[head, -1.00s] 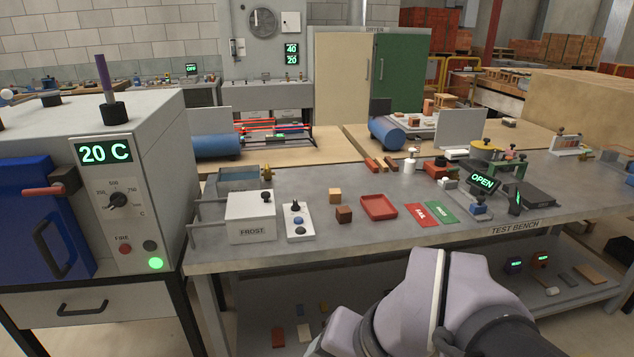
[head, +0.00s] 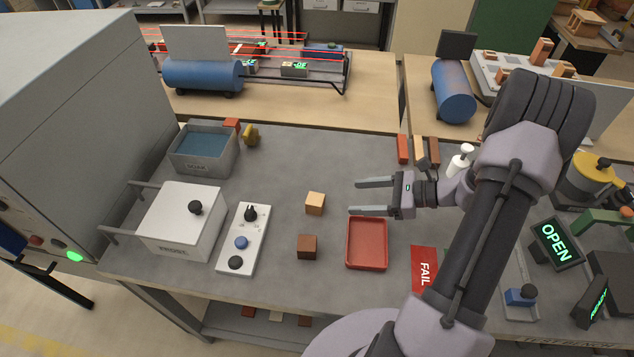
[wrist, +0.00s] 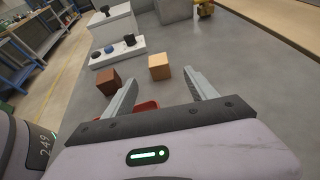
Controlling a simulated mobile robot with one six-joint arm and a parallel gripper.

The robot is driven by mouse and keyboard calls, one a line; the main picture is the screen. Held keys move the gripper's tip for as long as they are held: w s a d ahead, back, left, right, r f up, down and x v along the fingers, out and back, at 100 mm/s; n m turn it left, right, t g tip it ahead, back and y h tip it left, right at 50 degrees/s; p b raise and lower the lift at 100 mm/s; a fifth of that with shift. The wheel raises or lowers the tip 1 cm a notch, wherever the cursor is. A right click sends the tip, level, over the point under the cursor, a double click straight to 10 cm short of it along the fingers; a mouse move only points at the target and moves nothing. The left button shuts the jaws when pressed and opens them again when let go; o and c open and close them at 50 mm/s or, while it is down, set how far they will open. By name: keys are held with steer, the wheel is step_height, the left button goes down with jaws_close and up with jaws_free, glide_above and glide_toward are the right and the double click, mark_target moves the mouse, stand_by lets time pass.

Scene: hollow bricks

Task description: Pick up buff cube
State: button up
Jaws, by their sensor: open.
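The buff cube (head: 315,203) stands on the grey bench, just behind a brown cube (head: 307,246) and left of my gripper. My gripper (head: 364,197) is open and empty, its two fingers pointing left towards the buff cube, apart from it. In the wrist view the buff cube (wrist: 159,66) sits ahead of the gap between my fingertips (wrist: 162,80), nearer the left finger. The brown cube (wrist: 109,81) lies to its left there.
A red tray (head: 367,243) sits right of the brown cube, below my gripper. A control panel (head: 242,240) and white FROST box (head: 182,221) stand to the left. Several bricks (head: 419,150) stand behind my gripper. The bench behind the buff cube is clear.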

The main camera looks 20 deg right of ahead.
mark_target(323, 201)
steer(key=b+x, duration=0.1)
steer(key=x, duration=0.4)
steer(key=b+x, duration=0.1)
steer(key=x, duration=0.3)
steer(key=shift+s+a+f+b, duration=0.1)
steer(key=shift+a+f+b, duration=0.2)
steer(key=shift+a, duration=0.2)
steer(key=x, duration=0.2)
steer(key=b+x, duration=0.1)
steer(key=x, duration=0.1)
steer(key=b+x, duration=0.1)
steer(key=x, duration=0.1)
steer(key=shift+w+r, duration=0.25)
steer(key=shift+r, duration=0.1)
